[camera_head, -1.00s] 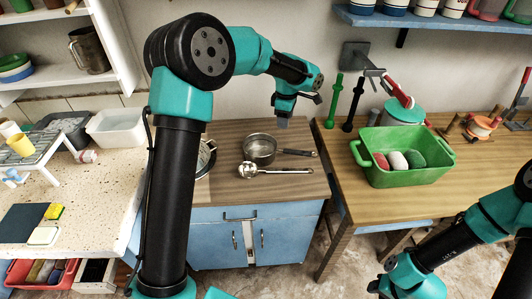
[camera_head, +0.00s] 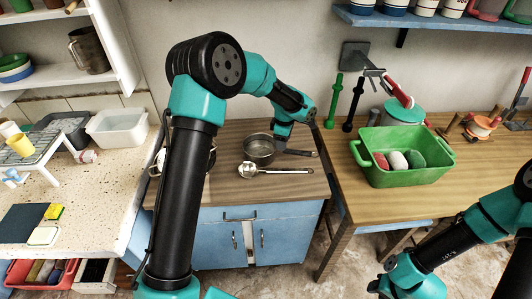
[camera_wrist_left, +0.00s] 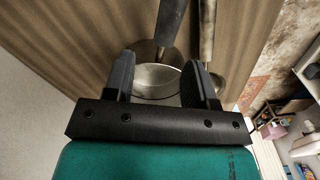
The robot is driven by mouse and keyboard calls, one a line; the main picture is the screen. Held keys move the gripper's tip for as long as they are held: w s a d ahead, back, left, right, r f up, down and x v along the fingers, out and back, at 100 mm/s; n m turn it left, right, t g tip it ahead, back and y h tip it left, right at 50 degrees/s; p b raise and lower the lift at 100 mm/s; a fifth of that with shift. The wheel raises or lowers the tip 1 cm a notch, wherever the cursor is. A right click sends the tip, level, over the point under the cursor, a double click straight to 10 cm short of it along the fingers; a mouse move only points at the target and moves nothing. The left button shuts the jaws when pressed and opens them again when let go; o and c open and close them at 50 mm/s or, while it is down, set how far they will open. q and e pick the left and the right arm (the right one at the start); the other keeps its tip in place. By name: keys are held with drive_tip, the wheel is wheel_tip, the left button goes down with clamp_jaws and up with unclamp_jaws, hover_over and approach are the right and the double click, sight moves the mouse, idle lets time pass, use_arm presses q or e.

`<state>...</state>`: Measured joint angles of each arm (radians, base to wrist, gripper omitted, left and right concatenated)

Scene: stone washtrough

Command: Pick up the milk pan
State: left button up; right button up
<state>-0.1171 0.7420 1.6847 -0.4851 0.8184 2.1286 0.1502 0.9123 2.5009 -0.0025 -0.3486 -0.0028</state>
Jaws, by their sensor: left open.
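The milk pan (camera_head: 259,149) is a small grey metal pan on the wooden top of the blue cabinet, its dark handle pointing right. In the left wrist view its bowl (camera_wrist_left: 157,80) shows between and beyond my finger pads, with the handle running up the picture. My left gripper (camera_head: 281,145) is at the pan's right side, by the inner end of the handle. In the wrist view the fingers (camera_wrist_left: 160,82) are apart; contact with the pan cannot be told. My right arm shows at lower right, but its gripper is out of the picture.
A metal ladle (camera_head: 249,170) lies just in front of the pan. Another metal vessel (camera_head: 212,157) is partly hidden behind my left arm. A green tub (camera_head: 402,172) with several coloured items stands on the right table. Bare wood (camera_head: 262,190) lies nearer the front edge.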

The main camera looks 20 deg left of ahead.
use_arm(q)
drive_tip(key=shift+s+a+f, duration=0.1)
drive_tip(key=shift+s+f, duration=0.05)
drive_tip(key=shift+f, duration=2.45)
clamp_jaws()
